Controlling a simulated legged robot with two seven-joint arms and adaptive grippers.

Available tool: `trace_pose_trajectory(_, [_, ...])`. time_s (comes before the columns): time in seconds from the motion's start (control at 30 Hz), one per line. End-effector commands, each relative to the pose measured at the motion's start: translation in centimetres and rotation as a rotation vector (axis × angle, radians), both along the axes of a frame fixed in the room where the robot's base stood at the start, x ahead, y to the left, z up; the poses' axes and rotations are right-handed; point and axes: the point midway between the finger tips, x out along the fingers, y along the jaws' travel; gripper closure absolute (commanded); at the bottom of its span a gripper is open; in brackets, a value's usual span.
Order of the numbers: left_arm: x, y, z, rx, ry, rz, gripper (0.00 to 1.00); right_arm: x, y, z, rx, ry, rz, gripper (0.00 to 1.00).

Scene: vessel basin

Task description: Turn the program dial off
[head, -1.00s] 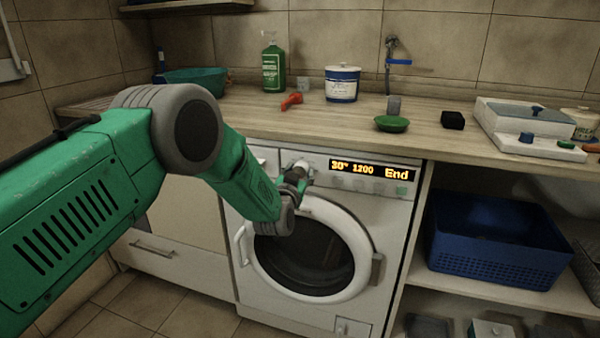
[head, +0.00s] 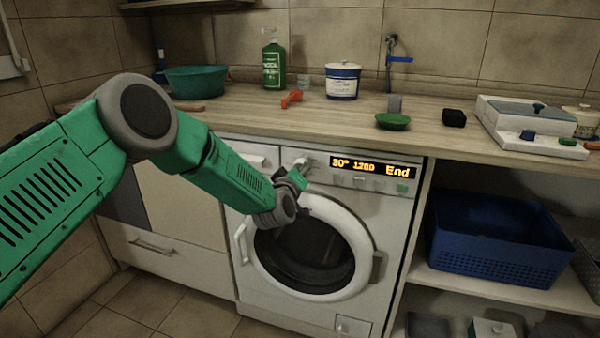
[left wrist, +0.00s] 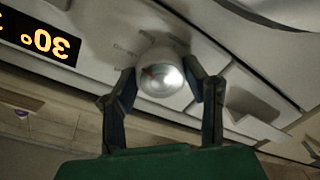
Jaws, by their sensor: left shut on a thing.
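The washing machine (head: 345,307) stands under the counter. Its lit display (head: 372,169) reads 30°, 1200 and End. The program dial (head: 303,163), a round silver knob, sits left of the display. In the left wrist view the dial (left wrist: 160,76) lies between my two fingers, with a small red mark on its face. My left gripper (head: 298,172) is at the dial, shut on it; the left wrist view shows the gripper (left wrist: 163,88) with a finger on each side. In the head view the fingers partly hide the dial. My right gripper is not in view.
The round door (head: 350,222) is below the panel. The counter above holds a green bottle (head: 273,62), a teal bowl (head: 196,81), a white-and-blue pot (head: 342,82) and a green dish (head: 393,122). A blue basket (head: 500,245) is on the shelf to the right.

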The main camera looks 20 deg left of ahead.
Motion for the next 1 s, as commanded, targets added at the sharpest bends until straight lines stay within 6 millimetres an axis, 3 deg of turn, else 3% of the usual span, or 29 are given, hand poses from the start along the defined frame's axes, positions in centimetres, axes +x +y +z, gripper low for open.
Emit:
trace_pose_trajectory(0.03, [-0.3, -0.2, -1.1, -0.047, 0.022, -0.006, 0.89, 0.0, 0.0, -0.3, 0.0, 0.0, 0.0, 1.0])
trace_pose_trajectory(0.57, [-0.3, -0.2, -1.1, -0.55, 0.039, -0.005, 0.89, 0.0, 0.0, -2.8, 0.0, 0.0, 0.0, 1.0])
trace_pose_trajectory(1.0, [-0.3, -0.2, -1.2, -0.967, 0.052, -0.003, 0.89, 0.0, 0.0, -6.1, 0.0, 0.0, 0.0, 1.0])
